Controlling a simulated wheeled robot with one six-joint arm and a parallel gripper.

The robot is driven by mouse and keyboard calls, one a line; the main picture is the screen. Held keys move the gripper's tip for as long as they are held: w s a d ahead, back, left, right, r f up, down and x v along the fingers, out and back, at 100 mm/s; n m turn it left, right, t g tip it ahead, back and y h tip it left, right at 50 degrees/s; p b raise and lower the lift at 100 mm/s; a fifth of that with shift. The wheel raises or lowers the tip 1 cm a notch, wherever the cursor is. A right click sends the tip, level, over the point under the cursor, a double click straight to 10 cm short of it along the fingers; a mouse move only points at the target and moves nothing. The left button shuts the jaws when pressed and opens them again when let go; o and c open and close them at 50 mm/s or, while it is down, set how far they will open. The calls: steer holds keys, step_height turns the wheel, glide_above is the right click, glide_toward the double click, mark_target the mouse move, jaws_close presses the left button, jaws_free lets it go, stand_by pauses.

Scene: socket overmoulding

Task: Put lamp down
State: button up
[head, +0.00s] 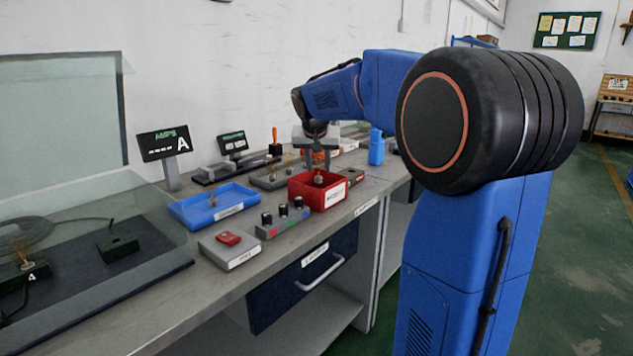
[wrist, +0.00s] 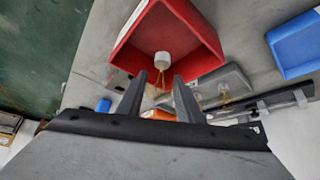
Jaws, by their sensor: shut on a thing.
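The lamp is a small whitish socket (wrist: 162,60) with thin brownish wires. It sits between the fingertips of my gripper (wrist: 161,80) in the wrist view, which is shut on it. In the head view my gripper (head: 318,160) points down over the red bin (head: 326,196), and the lamp (head: 318,178) shows at the bin's opening. The red bin also shows behind the lamp in the wrist view (wrist: 205,35). I cannot tell whether the lamp touches the bin's floor.
A blue tray (head: 232,193) with a small brassy piece lies left of the bin. A button box (head: 230,248) and a grey block with several black knobs (head: 283,222) stand in front. A grey tray (head: 264,181), a display (head: 163,143) and a blue container (head: 376,150) stand nearby.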

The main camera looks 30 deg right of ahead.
mark_target(318, 177)
steer(key=shift+w+a+f, duration=0.1)
steer(key=shift+f, duration=2.25)
steer(key=shift+f, duration=0.1)
steer(key=o, duration=1.1)
steer(key=shift+c, duration=0.2)
steer(key=v, duration=1.2)
